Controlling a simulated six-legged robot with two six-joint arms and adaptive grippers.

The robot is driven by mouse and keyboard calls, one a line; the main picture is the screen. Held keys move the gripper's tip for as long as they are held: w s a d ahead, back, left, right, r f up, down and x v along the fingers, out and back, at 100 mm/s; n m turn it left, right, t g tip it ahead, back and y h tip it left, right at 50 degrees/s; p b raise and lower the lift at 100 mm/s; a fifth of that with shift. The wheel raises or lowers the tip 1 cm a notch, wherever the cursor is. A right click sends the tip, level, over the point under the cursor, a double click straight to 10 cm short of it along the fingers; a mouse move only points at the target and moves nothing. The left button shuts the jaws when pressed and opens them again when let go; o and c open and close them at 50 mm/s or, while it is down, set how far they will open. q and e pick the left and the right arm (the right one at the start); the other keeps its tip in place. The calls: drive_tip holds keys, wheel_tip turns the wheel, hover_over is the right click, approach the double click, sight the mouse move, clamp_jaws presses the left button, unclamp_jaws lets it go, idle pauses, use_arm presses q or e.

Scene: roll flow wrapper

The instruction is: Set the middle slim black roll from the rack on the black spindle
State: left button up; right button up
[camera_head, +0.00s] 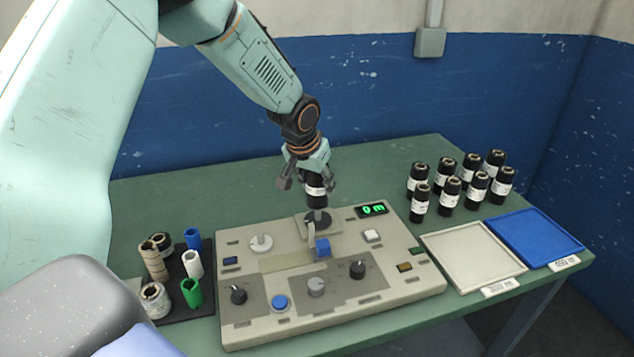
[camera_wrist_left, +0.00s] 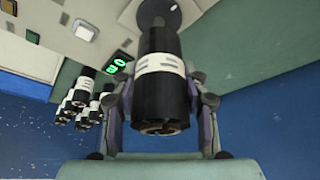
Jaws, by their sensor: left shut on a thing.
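My left gripper (camera_head: 313,188) is shut on a slim black roll (camera_head: 315,199) with a white label band. The roll is upright over the black spindle (camera_head: 316,221) at the back of the beige machine (camera_head: 240,327). In the left wrist view the roll (camera_wrist_left: 161,98) lies between the two fingers, and its far end points at the spindle's dark disc (camera_wrist_left: 172,12). I cannot tell whether the roll's lower end touches the disc. Several similar black rolls (camera_head: 449,193) with white labels stand upright at the right of the table. My right gripper is not in view.
The machine has knobs, a blue block (camera_head: 323,248) near the spindle and a green display (camera_head: 372,209). A beige tray (camera_head: 440,247) and a blue tray (camera_head: 575,245) lie at right. A dark holder (camera_head: 205,253) with tan, black, blue, white and green rolls stands at left.

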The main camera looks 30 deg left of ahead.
use_arm(q)
drive_tip(key=shift+w, duration=0.15)
idle(0.4)
drive_tip(key=shift+f, duration=0.1)
drive_tip(key=shift+f, duration=0.35)
drive_tip(key=shift+f, duration=0.7)
idle(0.4)
drive_tip(key=shift+f, duration=0.1)
drive_tip(key=shift+f+b, duration=0.3)
drive_tip(key=shift+f, duration=0.1)
